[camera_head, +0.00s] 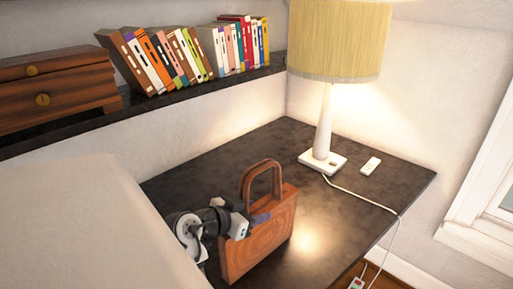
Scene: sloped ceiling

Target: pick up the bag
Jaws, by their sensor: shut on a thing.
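The bag (259,240) is a brown, wood-toned handbag with a tall looped handle. It stands upright, slightly angled, near the front of the dark tabletop (373,215). My gripper (254,222) reaches in from the left and is shut on the bag's upper left part, below the handle. The fingertips are partly hidden against the bag. I cannot tell whether the bag's base touches the tabletop.
A lamp with a yellow shade (340,40) stands behind the bag, with a small white remote-like object (371,166) beside it. Its white cord (362,198) crosses the tabletop's right side. A shelf (190,95) holds books and a wooden drawer box (55,88). A pale surface (90,225) fills the lower left.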

